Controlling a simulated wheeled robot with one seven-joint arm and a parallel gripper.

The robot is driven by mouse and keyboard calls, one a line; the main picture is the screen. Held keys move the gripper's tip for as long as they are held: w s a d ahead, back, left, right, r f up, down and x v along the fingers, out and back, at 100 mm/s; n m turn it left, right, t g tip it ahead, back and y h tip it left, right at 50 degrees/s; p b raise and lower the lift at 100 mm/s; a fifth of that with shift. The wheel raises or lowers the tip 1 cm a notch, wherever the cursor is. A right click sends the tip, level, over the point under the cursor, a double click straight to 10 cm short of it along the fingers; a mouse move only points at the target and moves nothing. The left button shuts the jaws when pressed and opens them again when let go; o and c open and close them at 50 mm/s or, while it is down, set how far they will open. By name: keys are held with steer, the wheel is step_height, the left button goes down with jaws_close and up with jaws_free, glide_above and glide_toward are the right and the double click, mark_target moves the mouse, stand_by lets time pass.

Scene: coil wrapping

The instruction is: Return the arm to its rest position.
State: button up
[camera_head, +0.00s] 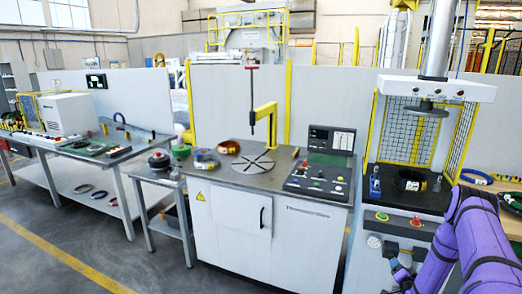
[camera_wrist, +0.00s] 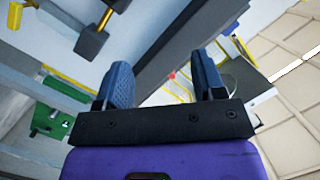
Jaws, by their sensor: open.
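My purple arm (camera_head: 476,240) comes in at the lower right of the head view, in front of the press station. In the wrist view my gripper (camera_wrist: 162,82) shows two blue fingers standing well apart. It is open, with nothing between the fingers. In the head view the end of my arm is near the lower front of the press station, and the fingers cannot be made out there.
The press station (camera_head: 450,199) holds a dark coil (camera_head: 410,181) under a round plate. To its left stands a wrapping bench (camera_head: 222,170) with a slotted disc (camera_head: 253,164) and a control panel (camera_head: 318,178). A yellow line (camera_head: 75,261) crosses the open floor at left.

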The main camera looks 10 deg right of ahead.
steer(key=w+a+r+n+g+y, duration=0.1)
steer(key=w+a+r, duration=0.15)
steer(key=r, duration=0.55)
steer(key=w+a+r+n+g, duration=0.1)
steer(key=w+r+n, duration=0.1)
steer(key=w+r, duration=0.35)
steer(key=w+a+r+n+y, duration=0.1)
steer(key=w+r, duration=0.1)
steer(key=r, duration=0.8)
steer(key=s+a+r+n+g, duration=0.1)
steer(key=s+a+r+g, duration=0.1)
steer(key=a+r, duration=0.7)
steer(key=s+a+r+n+g, duration=0.1)
steer(key=s+a+r+n, duration=0.2)
steer(key=r, duration=1.1)
steer(key=s+a+r+n+g+y, duration=0.1)
steer(key=s+a+r, duration=0.6)
steer(key=s, duration=0.2)
steer(key=s+a+r+g+y, duration=0.1)
steer(key=s+a+r+g, duration=0.1)
steer(key=s+a+r, duration=0.5)
steer(key=s+a+n+g, duration=0.1)
steer(key=s+a, duration=0.3)
steer(key=s, duration=0.8)
steer(key=s+a+n+g+y, duration=0.1)
steer(key=s+a, duration=0.3)
steer(key=s, duration=0.8)
steer(key=shift+a+n+y, duration=0.2)
steer(key=shift+n+y, duration=0.1)
steer(key=shift+n, duration=0.1)
